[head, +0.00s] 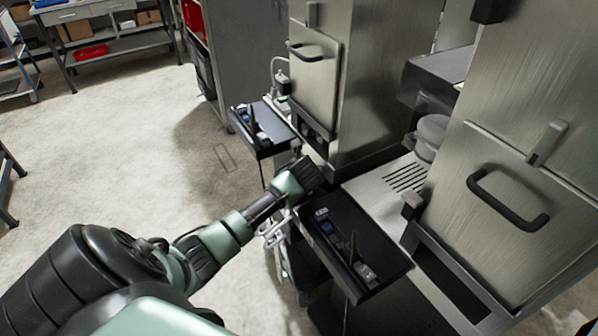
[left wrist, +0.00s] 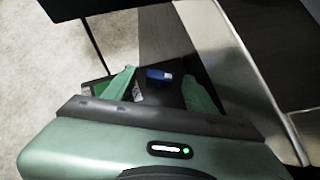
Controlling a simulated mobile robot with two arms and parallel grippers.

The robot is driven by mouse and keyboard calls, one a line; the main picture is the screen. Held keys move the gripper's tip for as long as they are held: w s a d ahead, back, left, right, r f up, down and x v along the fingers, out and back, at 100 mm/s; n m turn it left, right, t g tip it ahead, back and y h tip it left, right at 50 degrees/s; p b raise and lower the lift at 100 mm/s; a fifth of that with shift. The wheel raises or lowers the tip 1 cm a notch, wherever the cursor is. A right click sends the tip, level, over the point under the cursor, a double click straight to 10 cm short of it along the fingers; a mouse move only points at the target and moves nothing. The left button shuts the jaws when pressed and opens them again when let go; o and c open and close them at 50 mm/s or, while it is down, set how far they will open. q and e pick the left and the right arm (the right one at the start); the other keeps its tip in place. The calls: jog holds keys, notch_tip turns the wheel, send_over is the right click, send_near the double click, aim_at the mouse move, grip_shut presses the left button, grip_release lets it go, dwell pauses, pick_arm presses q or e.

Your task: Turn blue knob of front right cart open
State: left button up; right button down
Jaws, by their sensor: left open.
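A small blue part (left wrist: 158,76), which looks like the blue knob, shows in the left wrist view. My left gripper (left wrist: 160,90) is open, with its two green fingers apart on either side of that part; I cannot tell whether they touch it. In the head view my left arm reaches in from the lower left, and its wrist hides the fingertips and whatever lies beyond them. The near cart's black tray (head: 375,276) is just right of and below the wrist, carrying a small device with a blue face (head: 326,228). My right gripper is not in view.
A second black tray (head: 275,147) stands farther back. Tall steel cabinets with black handles (head: 507,200) stand at right, with a slotted steel ledge (head: 385,187) between them. A workbench (head: 110,45) is at the back left. The floor (head: 110,145) at left is clear.

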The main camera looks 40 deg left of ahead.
pick_arm(q)
jog(key=shift+x, duration=0.85)
jog(key=shift+c, duration=0.3)
grip_shut()
jog(key=shift+r+n+y+p, duration=0.3)
jog(key=shift+n+p, duration=0.2)
jog(key=shift+p, duration=0.65)
jog(key=shift+f+g, duration=0.25)
jog(key=shift+g, duration=0.15)
jog(key=shift+o, duration=0.3)
grip_release()
